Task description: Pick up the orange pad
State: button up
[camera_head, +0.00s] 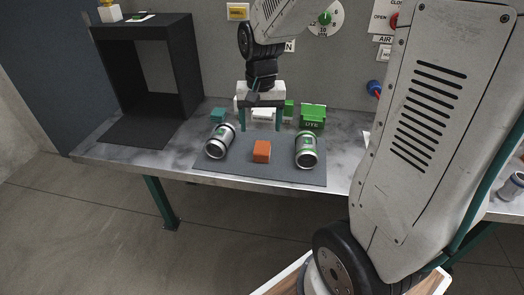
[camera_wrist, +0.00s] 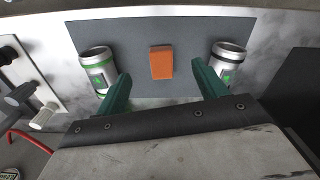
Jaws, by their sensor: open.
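The orange pad (camera_head: 261,151) is a small block lying on the dark grey mat (camera_head: 232,172), between two metal cans. It also shows in the wrist view (camera_wrist: 161,62), near the top middle, ahead of my fingers. My gripper (camera_head: 262,128) is open and empty, above the table and behind the pad as the head camera sees it. In the wrist view the two green fingers of my gripper (camera_wrist: 160,92) are spread wide, with the pad lying beyond the gap between them. The pad is not touched by them.
Behind are a teal block (camera_head: 218,116) and a green box (camera_head: 312,117). A black open cabinet (camera_head: 188,70) stands at the left. The mat's front is clear.

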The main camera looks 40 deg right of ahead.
jog(key=m, duration=0.2)
send_over(262, 147)
jog(key=f, duration=0.5)
jog(key=shift+s+a, duration=0.1)
jog(key=shift+a, duration=0.1)
jog(key=shift+d+f, duration=0.1)
jog(key=shift+f, duration=0.25)
notch_tip(262, 147, down, 7)
jog(key=shift+d+f, duration=0.15)
jog(key=shift+f, duration=0.05)
jog(key=c, duration=1.1)
